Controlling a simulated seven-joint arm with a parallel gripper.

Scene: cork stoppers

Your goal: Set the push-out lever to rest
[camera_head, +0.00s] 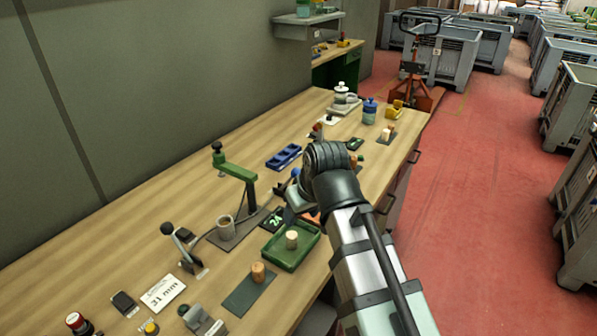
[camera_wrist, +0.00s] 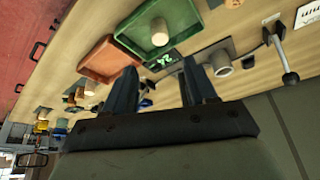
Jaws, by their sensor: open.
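A lever with a dark ball knob (camera_head: 167,228) stands on a small base at the left of the bench, its rod leaning up and left. It also shows at the upper right of the wrist view (camera_wrist: 289,77). Another dark knob sits on the green arm (camera_head: 235,170) of a stand over a grey plate. I cannot tell for certain which is the push-out lever. My gripper (camera_wrist: 160,66) is open with nothing between its fingers, above the bench near the small display (camera_wrist: 163,60). It is apart from both knobs. In the head view my arm mostly hides it.
A green tray (camera_head: 283,262) holding a cork stands below my wrist, with an orange tray (camera_wrist: 97,60) beside it. A cup (camera_head: 226,228) stands near the green stand. A dark mat (camera_head: 243,300) bears another cork. The wall runs behind the bench.

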